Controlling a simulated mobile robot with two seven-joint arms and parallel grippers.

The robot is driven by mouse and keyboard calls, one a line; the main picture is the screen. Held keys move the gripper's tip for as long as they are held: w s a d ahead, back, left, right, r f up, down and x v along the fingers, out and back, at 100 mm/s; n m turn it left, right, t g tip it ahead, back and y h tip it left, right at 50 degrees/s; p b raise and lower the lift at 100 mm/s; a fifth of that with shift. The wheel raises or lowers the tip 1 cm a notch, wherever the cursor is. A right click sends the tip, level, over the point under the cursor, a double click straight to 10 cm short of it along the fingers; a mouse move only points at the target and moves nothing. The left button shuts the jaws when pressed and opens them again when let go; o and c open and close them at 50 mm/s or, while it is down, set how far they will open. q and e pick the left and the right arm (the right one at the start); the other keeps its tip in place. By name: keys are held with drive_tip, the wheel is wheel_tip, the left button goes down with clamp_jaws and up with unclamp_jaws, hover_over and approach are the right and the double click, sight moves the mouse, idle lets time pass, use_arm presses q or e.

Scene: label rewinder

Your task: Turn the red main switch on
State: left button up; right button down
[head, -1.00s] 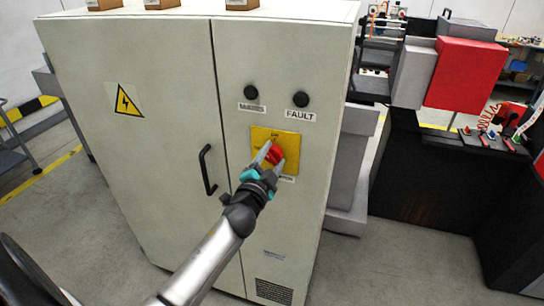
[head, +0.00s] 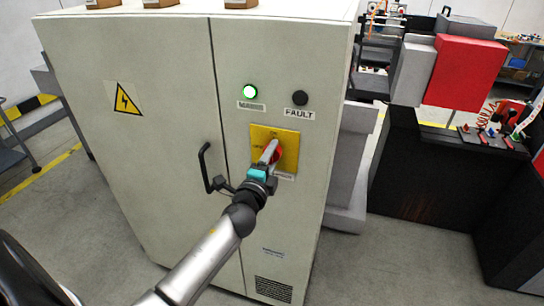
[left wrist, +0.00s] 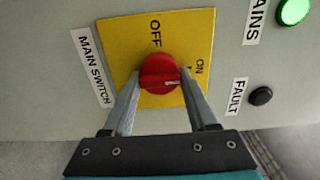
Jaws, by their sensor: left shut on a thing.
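The red main switch (head: 278,155) is a round knob on a yellow plate (head: 290,140) on the front of the grey cabinet. In the left wrist view the red knob (left wrist: 160,70) lies between the two fingers of my left gripper (left wrist: 161,77), which is shut on it. The knob's pale mark points right, towards the ON label (left wrist: 199,67); the OFF label (left wrist: 155,33) is at the top. The green lamp (head: 250,91) above the plate is lit, and it also shows in the left wrist view (left wrist: 294,11). My right gripper is not in view.
The dark FAULT lamp (head: 300,98) is unlit. A black door handle (head: 207,170) sticks out just left of my left gripper. A red box (head: 465,72) and a black bench (head: 425,165) stand to the right of the cabinet (head: 160,150).

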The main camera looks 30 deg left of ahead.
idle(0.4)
use_arm(q)
drive_tip(key=o, duration=1.4)
drive_tip(key=shift+c, duration=0.2)
drive_tip(key=b+v, duration=0.1)
drive_tip(key=v, duration=1.4)
drive_tip(key=shift+b, duration=0.4)
drive_tip(key=shift+s+d, duration=0.1)
drive_tip(key=shift+d, duration=0.05)
drive_tip(key=s+d+f+n+g+h+b, duration=0.1)
drive_tip(key=s+f+n+g+b, duration=0.15)
drive_tip(key=f, duration=0.95)
drive_tip(key=s+d+f+n+g+h+b, duration=0.1)
drive_tip(key=s+d+f+n+g, duration=0.15)
drive_tip(key=f, duration=0.95)
drive_tip(key=s+d+f+n+g+b, duration=0.1)
drive_tip(key=s+f+g+b, duration=0.15)
drive_tip(key=f, duration=0.95)
drive_tip(key=s+d+f+n+g+h+b, duration=0.1)
drive_tip(key=s+d+f+n+g+b, duration=0.1)
drive_tip(key=s+f, duration=1)
drive_tip(key=s+d+f+n+g+h+b, duration=0.1)
drive_tip(key=s+f+n+g, duration=0.4)
drive_tip(key=s+f, duration=0.7)
drive_tip(key=shift+s+d+g+b, duration=0.9)
drive_tip(key=shift+s+g, duration=0.15)
drive_tip(key=shift+s, duration=0.2)
